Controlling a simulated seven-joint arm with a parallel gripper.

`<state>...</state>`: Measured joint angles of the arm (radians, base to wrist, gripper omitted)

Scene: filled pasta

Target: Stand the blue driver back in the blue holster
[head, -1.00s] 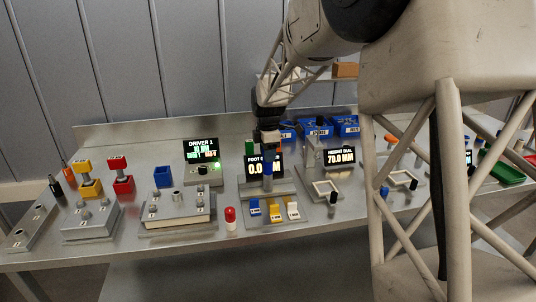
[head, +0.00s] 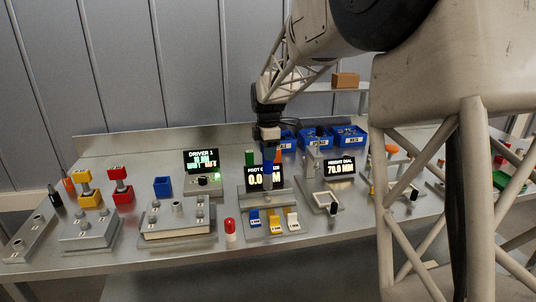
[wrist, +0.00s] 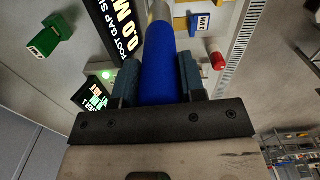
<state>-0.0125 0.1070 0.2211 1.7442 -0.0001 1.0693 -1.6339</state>
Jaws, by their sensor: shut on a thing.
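My gripper (head: 268,145) is shut on the blue driver (wrist: 156,65), with one finger on each side of its blue handle. The driver also shows in the head view (head: 268,168), hanging about upright in front of the foot gap display, its metal shaft pointing down. I cannot tell whether its tip touches the stand below. The blue holster (head: 162,187) is an open-topped blue box on the left part of the bench, left of the driver and apart from it. It looks empty from here.
The driver display (head: 200,160) stands between holster and gripper, with a metal fixture block (head: 177,222) in front. A red-capped bottle (head: 230,230), coloured tabs (head: 274,224) and a green block (head: 250,158) are near. Blue bins (head: 312,138) stand behind right.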

